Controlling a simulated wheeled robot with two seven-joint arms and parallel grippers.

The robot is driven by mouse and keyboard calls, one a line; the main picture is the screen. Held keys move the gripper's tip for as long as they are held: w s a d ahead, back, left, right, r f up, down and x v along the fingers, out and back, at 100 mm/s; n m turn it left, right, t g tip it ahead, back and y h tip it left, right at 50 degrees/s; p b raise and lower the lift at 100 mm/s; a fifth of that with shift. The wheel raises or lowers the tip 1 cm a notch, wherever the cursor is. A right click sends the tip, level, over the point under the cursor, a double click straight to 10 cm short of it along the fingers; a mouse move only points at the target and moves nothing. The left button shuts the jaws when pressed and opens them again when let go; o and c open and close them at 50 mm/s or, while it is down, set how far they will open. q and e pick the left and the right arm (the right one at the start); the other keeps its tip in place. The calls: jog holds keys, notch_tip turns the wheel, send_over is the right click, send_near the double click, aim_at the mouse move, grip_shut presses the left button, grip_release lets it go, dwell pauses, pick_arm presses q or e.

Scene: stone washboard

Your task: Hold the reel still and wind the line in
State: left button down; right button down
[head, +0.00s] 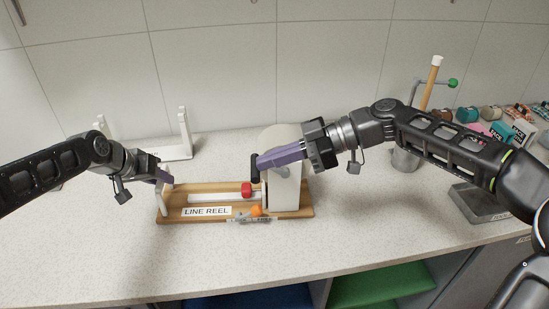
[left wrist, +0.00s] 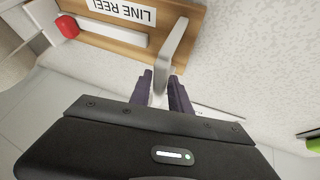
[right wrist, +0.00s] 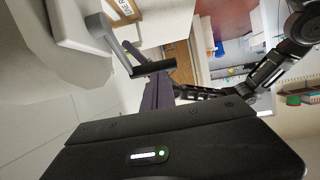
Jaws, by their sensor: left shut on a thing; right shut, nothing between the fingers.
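The line reel stands on a wooden base (head: 300,211) labelled LINE REEL, with a white drum housing (head: 284,190) at its right. A red piece (head: 246,189) sits at the right end of the white track (head: 205,198); it also shows in the left wrist view (left wrist: 67,27). My left gripper (head: 164,178) is shut on the white upright handle (left wrist: 177,45) at the base's left end. My right gripper (head: 260,163) is shut and empty beside the black crank grip (head: 255,172). The right wrist view shows this grip (right wrist: 154,68) close to the fingers; I cannot tell whether they touch.
An orange ball (head: 257,211) and a small dark item (head: 248,220) lie at the base's front. A white stand (head: 178,152) is behind. The front counter is clear.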

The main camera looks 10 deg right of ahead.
pick_arm(q)
jog(key=shift+f, duration=0.3)
pick_arm(e)
jog(key=shift+f, duration=0.1)
jog(key=a+r+v, duration=0.1)
jog(key=r+v, duration=0.1)
jog(key=v, duration=1.1)
jog(key=shift+r, duration=0.25)
jog(key=shift+d, duration=0.15)
dwell(0.4)
